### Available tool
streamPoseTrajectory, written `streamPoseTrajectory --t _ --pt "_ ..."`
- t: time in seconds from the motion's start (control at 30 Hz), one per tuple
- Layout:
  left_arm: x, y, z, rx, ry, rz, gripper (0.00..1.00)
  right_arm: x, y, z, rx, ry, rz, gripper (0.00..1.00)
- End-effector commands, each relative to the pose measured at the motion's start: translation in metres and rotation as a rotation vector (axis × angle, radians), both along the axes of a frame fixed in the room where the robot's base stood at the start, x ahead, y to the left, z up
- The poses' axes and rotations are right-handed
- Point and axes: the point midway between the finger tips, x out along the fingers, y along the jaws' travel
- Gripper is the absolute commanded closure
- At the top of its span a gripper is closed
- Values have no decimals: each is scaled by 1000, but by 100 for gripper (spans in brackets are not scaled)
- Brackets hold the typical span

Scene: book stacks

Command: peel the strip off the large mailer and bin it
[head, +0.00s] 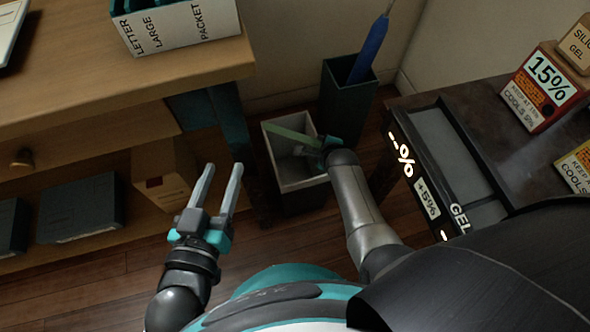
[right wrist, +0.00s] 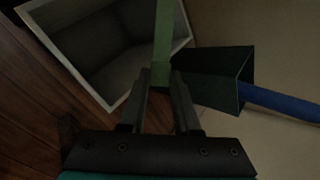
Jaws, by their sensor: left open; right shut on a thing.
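A pale green strip (head: 290,135) is held over the open bin (head: 270,148), a white-rimmed box on the floor. My right gripper (head: 312,145) is shut on one end of the strip, at the bin's right side. In the right wrist view the strip (right wrist: 163,40) rises from between the fingertips (right wrist: 160,82) and crosses the bin's rim (right wrist: 130,92). My left gripper (head: 222,186) is open and empty, left of the bin and in front of the shelving. I cannot make out the large mailer for certain.
A dark tall holder (head: 345,100) with a blue rolled item (head: 370,50) stands behind the bin. A wooden desk (head: 120,75) is at left with a labelled sorter (head: 180,28). A dark table (head: 500,155) with boxes is at right.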

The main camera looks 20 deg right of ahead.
Motion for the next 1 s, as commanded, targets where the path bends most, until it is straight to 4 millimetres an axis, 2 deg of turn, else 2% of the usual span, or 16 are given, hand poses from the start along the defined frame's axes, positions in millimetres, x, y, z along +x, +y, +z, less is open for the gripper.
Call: streamPoseTrajectory --t 0.23,0.27,0.53,1.0 --pt "0 0 0 -1 -1 -1 50 0 0 0 0 0 0 100" --pt "0 0 0 -1 -1 -1 50 0 0 0 0 0 0 66" --pt "0 0 0 0 -1 0 50 0 0 0 0 0 0 36" --pt "2 3 -1 27 38 -1 50 -2 0 3 0 0 0 35"
